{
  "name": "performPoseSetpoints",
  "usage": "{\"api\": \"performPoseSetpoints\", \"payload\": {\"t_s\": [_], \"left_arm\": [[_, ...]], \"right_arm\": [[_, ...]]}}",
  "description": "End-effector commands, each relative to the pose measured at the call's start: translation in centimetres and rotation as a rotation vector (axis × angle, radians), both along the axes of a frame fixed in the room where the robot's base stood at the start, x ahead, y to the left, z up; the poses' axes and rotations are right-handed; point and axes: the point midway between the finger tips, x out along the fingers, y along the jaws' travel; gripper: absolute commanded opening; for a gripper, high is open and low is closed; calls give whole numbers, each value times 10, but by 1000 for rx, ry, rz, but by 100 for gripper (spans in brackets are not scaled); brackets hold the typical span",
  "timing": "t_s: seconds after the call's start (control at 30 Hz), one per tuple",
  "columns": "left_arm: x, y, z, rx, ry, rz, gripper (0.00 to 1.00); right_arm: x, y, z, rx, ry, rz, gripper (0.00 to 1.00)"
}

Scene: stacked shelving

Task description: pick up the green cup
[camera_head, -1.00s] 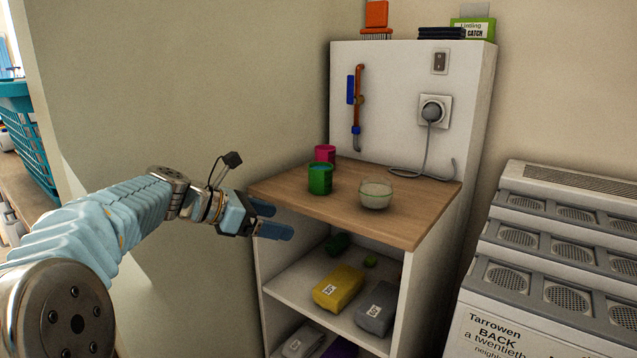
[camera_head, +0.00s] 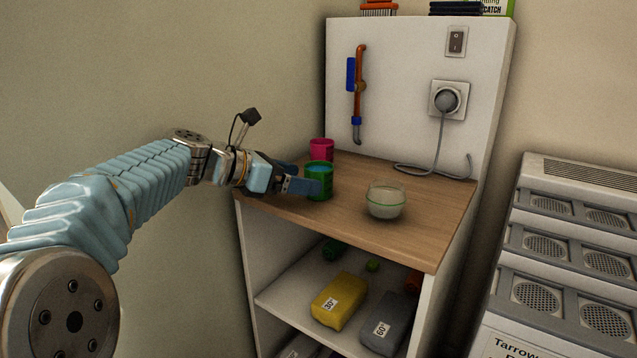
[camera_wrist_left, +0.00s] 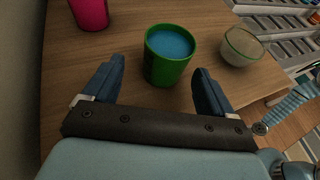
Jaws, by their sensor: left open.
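The green cup (camera_head: 320,187) stands upright on the wooden top of the shelf unit and holds something blue. It also shows in the left wrist view (camera_wrist_left: 165,68), just ahead of and between the finger lines. My left gripper (camera_head: 300,178) is open at the cup's left side, its fingers pointing at it. In the left wrist view its two blue fingers (camera_wrist_left: 157,86) are spread, with the cup's near side reaching between the tips. I cannot tell whether either finger touches it. My right gripper is not in view.
A pink cup (camera_head: 322,150) stands close behind the green one. A glass bowl (camera_head: 386,201) with pale contents stands to its right on the wooden top (camera_head: 425,225). A cable (camera_head: 430,172) lies by the back panel. Yellow (camera_head: 340,302) and grey (camera_head: 385,325) packs lie on the shelf below.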

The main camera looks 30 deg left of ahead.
Motion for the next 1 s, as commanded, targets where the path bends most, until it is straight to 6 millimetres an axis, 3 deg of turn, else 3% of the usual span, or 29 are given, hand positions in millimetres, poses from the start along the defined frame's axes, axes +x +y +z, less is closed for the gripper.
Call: {"api": "performPoseSetpoints", "payload": {"t_s": [0.33,0.6,1.0], "left_arm": [[36,-26,-18,-2,2,-1,86],[39,-28,-19,0,1,0,86],[39,-28,-19,1,0,0,27]], "right_arm": [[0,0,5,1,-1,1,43],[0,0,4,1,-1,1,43],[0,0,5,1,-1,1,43]]}}
